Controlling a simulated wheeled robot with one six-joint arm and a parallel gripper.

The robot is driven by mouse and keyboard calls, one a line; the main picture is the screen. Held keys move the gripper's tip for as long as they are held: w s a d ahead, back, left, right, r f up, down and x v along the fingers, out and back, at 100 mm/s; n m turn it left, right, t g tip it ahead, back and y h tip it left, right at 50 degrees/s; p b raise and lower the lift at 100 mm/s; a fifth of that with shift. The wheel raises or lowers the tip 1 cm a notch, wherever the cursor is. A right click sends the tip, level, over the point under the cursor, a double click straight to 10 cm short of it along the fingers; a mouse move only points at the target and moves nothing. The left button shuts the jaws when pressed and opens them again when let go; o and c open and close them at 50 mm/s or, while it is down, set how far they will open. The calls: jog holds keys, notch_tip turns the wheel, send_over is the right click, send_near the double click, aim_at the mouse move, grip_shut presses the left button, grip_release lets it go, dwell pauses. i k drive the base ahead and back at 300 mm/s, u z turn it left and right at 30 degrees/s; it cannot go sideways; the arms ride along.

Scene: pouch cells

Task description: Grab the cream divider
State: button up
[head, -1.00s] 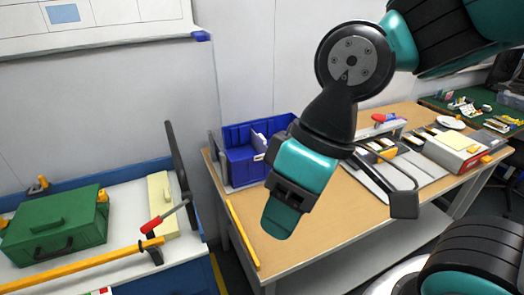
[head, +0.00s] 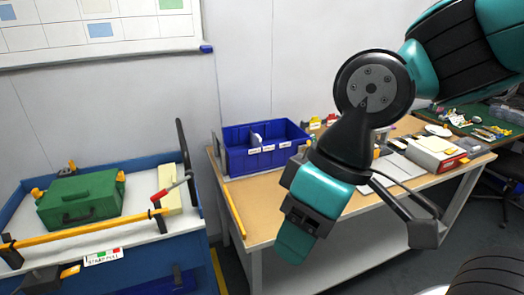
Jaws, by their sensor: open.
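In the head view, a cream divider (head: 172,203), a pale narrow slab, lies at the right end of the white top of the blue cart. A red-handled tool and the end of a yellow bar lie across or close in front of it, so part of it is hidden. My gripper (head: 297,232) hangs at the end of my arm, right of the cart and in front of the wooden table. It is open, and nothing shows in it. It is well apart from the divider.
A green case (head: 80,197) sits left on the cart. A dark upright post (head: 186,155) stands beside the divider. A blue bin (head: 262,147) stands on the wooden table (head: 222,172), which has a yellow strip (head: 234,208) at its left edge. Wall behind.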

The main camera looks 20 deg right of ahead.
aim_at(255, 140)
jog(key=z, duration=0.2)
jog(key=i, duration=1.25)
jog(key=u, duration=0.2)
